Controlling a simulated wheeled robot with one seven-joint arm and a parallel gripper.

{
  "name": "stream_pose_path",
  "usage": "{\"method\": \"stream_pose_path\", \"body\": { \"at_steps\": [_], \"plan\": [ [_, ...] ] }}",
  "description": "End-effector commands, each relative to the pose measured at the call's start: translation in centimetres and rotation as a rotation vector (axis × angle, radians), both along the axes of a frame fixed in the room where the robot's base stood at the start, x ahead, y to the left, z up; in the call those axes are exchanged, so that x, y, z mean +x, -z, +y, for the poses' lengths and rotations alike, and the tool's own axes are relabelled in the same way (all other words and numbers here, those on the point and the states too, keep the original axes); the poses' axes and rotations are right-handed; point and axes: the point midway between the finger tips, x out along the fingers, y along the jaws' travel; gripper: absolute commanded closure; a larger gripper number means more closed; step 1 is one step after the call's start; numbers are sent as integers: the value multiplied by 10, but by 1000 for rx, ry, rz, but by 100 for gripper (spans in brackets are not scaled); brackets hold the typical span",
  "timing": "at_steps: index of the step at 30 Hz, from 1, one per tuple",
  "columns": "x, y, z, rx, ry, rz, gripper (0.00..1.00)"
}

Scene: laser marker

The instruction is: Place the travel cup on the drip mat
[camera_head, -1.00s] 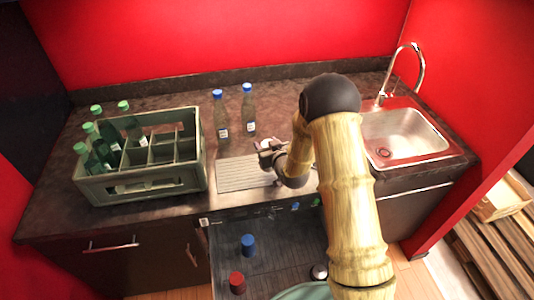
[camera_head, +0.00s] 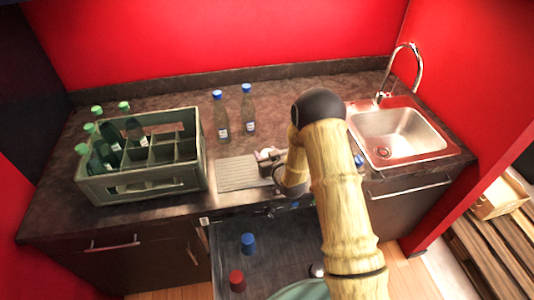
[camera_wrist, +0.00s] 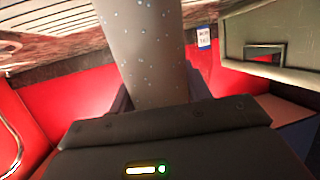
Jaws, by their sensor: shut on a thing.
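The travel cup (camera_wrist: 150,50) is a grey, speckled cylinder in the wrist view. My gripper (camera_wrist: 158,95) is shut on it, with a dark finger on each side. In the head view, my gripper (camera_head: 273,165) is at the right part of the drip mat, and a pale piece of the cup (camera_head: 267,153) shows beside it. The drip mat (camera_head: 236,174) is a light, ribbed panel on the counter; its right part is hidden by my gripper and arm. Its ribs also show in the wrist view (camera_wrist: 45,18). I cannot tell whether the cup touches the mat.
A green crate (camera_head: 150,185) with several green-capped bottles stands left of the mat. Two blue-capped bottles (camera_head: 221,118) (camera_head: 249,110) stand behind it. A sink (camera_head: 395,135) is at right. Below, an open dark rack (camera_head: 270,245) holds a blue cup (camera_head: 248,243) and a red cup (camera_head: 237,281).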

Motion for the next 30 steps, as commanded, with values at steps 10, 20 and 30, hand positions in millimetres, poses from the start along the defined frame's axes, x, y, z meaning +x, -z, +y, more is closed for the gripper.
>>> {"method": "stream_pose_path", "body": {
  "at_steps": [10,20,30],
  "plan": [
    [0,2,0,0,0,0,30],
    [0,-2,0,0,0,0,30],
    [-37,-11,-16,0,1,0,30]
  ]
}}
